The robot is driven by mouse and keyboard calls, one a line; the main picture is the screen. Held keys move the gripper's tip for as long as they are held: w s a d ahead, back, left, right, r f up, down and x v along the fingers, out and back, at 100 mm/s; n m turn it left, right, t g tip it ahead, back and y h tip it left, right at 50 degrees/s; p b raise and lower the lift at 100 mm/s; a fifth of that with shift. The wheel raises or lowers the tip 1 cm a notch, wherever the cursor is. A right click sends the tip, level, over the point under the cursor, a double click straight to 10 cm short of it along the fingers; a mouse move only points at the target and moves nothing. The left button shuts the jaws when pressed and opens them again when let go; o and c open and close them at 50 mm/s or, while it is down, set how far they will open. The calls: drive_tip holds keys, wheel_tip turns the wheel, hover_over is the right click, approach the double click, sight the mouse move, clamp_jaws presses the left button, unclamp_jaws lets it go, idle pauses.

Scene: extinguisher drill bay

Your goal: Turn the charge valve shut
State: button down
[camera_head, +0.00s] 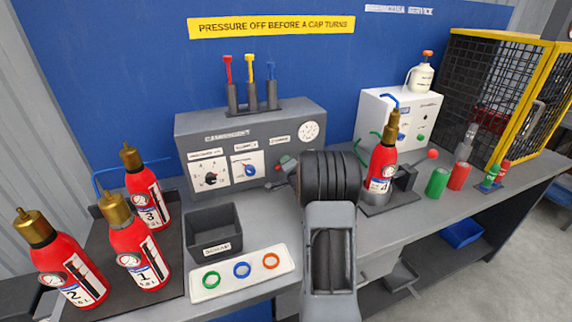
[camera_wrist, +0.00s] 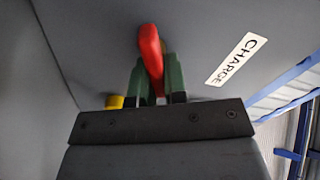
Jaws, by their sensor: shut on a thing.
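The charge valve's red handle (camera_wrist: 151,48) stands between my gripper's two green fingers (camera_wrist: 156,82) in the wrist view, tilted slightly. My gripper is shut on it. A white CHARGE label (camera_wrist: 236,59) is on the grey panel beside it. In the head view, my gripper (camera_head: 284,163) reaches the right part of the grey charging panel (camera_head: 225,124), below the round gauge (camera_head: 311,131). My dark wrist hides part of the panel there, and only a little of the valve shows.
Red extinguishers stand at left, one (camera_head: 150,254) near the grey bin (camera_head: 215,230). A white tray (camera_head: 238,286) holds coloured rings. Another extinguisher (camera_head: 381,170) stands right of my arm, by a white box (camera_head: 368,110). A yellow-framed cage (camera_head: 497,80) is at far right.

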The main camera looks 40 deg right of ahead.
drive_tip(key=m, duration=0.5)
drive_tip(key=shift+d+f, duration=0.1)
drive_tip(key=shift+f, duration=0.2)
drive_tip(key=shift+m, duration=0.3)
drive_tip(key=c, duration=1.2)
unclamp_jaws()
drive_tip(key=shift+o, duration=0.2)
drive_tip(key=b+v, duration=0.1)
drive_tip(key=v, duration=1.2)
drive_tip(key=shift+s, duration=0.4)
